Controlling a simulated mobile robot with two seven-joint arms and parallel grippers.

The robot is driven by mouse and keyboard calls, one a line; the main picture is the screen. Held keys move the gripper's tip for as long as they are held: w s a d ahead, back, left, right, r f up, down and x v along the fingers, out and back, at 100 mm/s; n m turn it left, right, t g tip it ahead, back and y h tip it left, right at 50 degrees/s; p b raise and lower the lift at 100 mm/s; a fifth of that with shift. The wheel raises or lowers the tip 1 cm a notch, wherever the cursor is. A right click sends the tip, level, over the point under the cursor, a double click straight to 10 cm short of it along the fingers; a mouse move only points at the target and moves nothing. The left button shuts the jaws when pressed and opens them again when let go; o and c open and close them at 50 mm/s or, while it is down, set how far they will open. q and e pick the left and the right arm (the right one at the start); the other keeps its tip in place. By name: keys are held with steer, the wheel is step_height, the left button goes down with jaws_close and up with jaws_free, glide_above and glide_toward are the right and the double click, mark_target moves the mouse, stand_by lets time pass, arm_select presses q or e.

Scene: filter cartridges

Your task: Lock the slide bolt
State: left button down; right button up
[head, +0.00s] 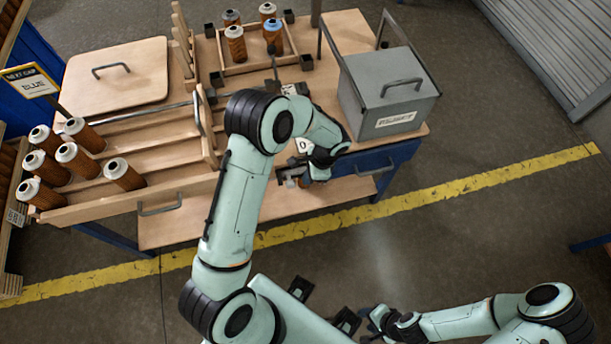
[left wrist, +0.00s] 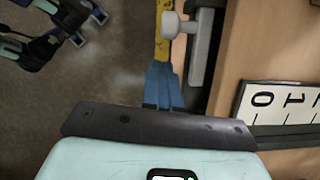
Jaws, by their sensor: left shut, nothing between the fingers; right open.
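A grey metal fitting (left wrist: 200,45) with a round knob, which looks like the slide bolt, shows at the top of the left wrist view along a wooden edge. In the head view, grey metal (head: 290,179) shows beside my left gripper, mostly covered by it. My left gripper (head: 318,177) is at the table's front; its blue fingers (left wrist: 162,82) are shut and empty, just below and left of the knob in the wrist view. I cannot tell whether they touch it. My right gripper (head: 374,318) is open and empty, over the floor, far from the table.
A white number plate (left wrist: 285,104) lies on the wood beside the fitting. A grey lidded box (head: 390,95) stands right of my left arm. Several filter cartridges (head: 67,155) sit in the sloped wooden rack at left; others stand in a tray (head: 238,68) behind. Floor in front is clear.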

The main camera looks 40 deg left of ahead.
arm_select(q)
steer(key=w+d+v, duration=0.1)
steer(key=v, duration=0.9)
steer(key=shift+p, duration=0.3)
steer(key=shift+w+r, duration=0.1)
steer(key=shift+r, duration=0.05)
steer(key=s+d+f+n+h, duration=0.35)
steer(key=s+f, duration=0.25)
steer(key=f, duration=0.3)
steer(key=s+d+f+n+h, duration=0.2)
steer(key=s+d+f, duration=0.2)
steer(key=s+f, duration=0.3)
steer(key=s+d+f+n, duration=0.1)
steer(key=s+f+n, duration=0.2)
steer(key=s+n, duration=0.1)
steer(key=s+d+f+n+t, duration=0.1)
steer(key=s+f+n, duration=0.2)
steer(key=s, duration=0.4)
steer(key=shift+s+d+f+n+h, duration=0.3)
steer(key=shift+s+f+n+h, duration=0.05)
steer(key=shift+n, duration=0.1)
